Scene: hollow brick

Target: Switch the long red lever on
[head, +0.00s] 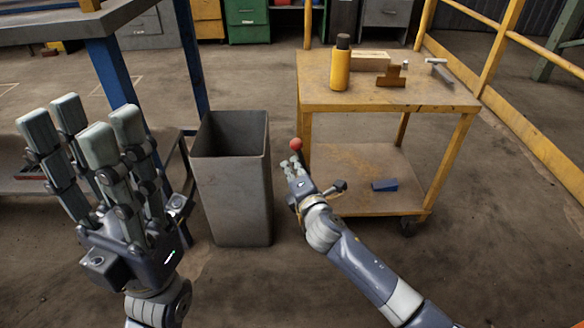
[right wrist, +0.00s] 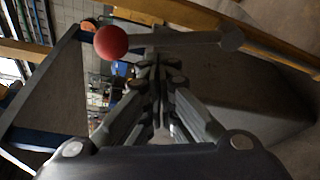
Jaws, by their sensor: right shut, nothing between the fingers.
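The long lever shows in the right wrist view as a red ball knob (right wrist: 111,42) on a grey rod (right wrist: 185,39) that runs right to a rounded pivot end. In the head view the red knob (head: 296,145) is just beyond my right gripper (head: 292,163); most of the rod is hidden there. The right gripper is shut and empty. In the right wrist view its fingertips (right wrist: 158,68) are just below the rod, right of the knob; I cannot tell whether they touch it. My left gripper (head: 85,125) is open and empty, raised at the left, away from the lever.
A yellow cart (head: 390,100) stands right of the lever, with a yellow bottle (head: 340,68) and small items on top and a blue block (head: 384,185) on its lower shelf. A grey bin (head: 232,190) stands between my grippers. A workbench (head: 60,28) is at upper left.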

